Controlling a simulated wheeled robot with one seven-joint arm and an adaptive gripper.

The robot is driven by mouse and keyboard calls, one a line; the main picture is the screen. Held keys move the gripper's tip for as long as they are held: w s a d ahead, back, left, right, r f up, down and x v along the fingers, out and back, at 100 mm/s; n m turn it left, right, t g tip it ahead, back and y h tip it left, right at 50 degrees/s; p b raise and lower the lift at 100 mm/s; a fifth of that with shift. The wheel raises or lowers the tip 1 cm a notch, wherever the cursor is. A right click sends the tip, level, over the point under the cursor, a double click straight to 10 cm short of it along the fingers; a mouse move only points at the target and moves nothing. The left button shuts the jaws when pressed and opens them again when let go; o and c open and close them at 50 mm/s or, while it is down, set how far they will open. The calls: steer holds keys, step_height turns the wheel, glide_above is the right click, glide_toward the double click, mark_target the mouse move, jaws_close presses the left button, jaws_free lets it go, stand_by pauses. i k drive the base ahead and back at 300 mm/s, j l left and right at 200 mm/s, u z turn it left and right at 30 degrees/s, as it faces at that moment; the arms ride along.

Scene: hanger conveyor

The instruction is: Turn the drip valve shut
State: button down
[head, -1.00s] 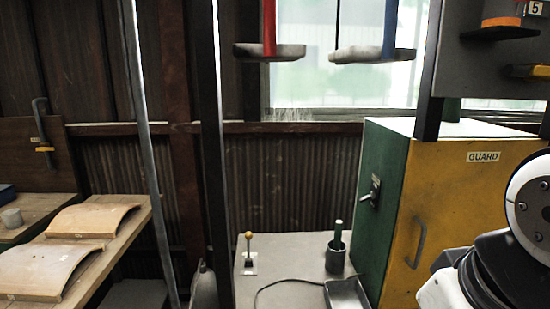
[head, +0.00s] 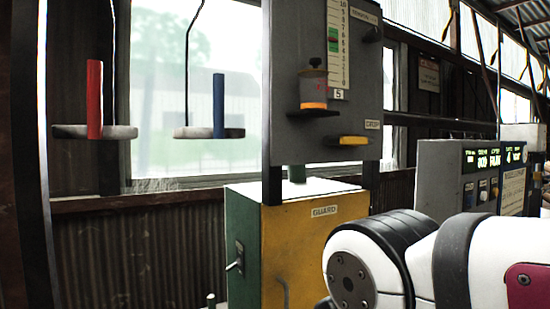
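A grey panel (head: 290,140) stands above the yellow and green guard box. A yellow lever (head: 353,140) sticks out level near its lower edge, beside a small label (head: 373,125) that is too small to read surely; this may be the drip valve. To its left, a clear cup with orange at its bottom (head: 313,90) sits on a black ledge (head: 313,113). My arm fills the lower right of the head view. My gripper is not in view.
The guard box (head: 320,250) has a lever (head: 236,262) on its green side. Two hanging discs carry a red post (head: 95,98) and a blue post (head: 218,105). A vertical scale (head: 338,40) is on the panel. A grey control cabinet (head: 465,175) stands at right.

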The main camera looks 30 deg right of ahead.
mark_target(344, 140)
steer(key=k+l+z, duration=0.4)
steer(key=l, duration=0.2)
steer(key=k+l+z, duration=0.2)
steer(key=l, duration=0.15)
steer(key=l+z, duration=0.2)
steer(key=l, duration=0.15)
steer(key=k+l+z, duration=0.2)
steer(key=l, duration=0.2)
steer(key=i, duration=0.1)
